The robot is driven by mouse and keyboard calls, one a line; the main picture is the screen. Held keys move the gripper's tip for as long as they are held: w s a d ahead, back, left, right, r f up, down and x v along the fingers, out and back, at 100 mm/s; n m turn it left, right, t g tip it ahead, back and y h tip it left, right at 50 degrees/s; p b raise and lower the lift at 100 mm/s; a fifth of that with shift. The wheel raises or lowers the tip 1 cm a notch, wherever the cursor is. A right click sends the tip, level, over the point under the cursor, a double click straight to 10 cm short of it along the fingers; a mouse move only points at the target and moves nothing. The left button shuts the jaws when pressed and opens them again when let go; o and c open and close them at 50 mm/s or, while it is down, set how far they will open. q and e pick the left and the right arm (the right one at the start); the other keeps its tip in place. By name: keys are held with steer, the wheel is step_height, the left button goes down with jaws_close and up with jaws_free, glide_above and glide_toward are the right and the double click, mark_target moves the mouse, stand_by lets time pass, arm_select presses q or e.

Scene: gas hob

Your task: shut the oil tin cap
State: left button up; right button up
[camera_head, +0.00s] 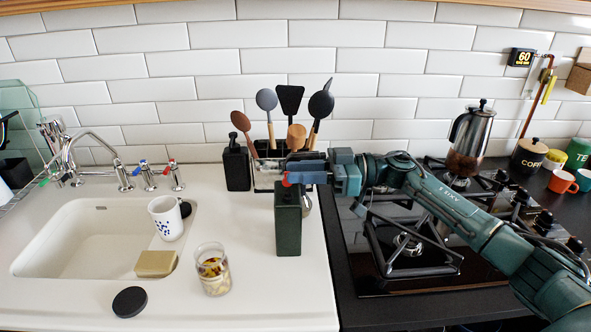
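The oil tin (288,228) is a dark green upright can standing near the right edge of the white worktop. A small red part (286,180), apparently its cap, shows at the tin's top, partly covered by my gripper. Whether the cap is open or shut is not clear. My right gripper (268,176) reaches in from the right, level with the top of the tin, its fingers pointing left. The fingers overlap the cap area, and I cannot tell whether they touch it or how far apart they are. My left gripper is not in view.
A utensil holder (272,150) and black bottle (236,165) stand behind the tin. A glass jar (213,272), black lid (130,301), sponge (155,263) and mug (166,218) are to the left.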

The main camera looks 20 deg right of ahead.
steer(key=shift+w+a, duration=0.2)
steer(key=shift+a, duration=0.4)
steer(key=shift+c, duration=0.6)
jaws_close()
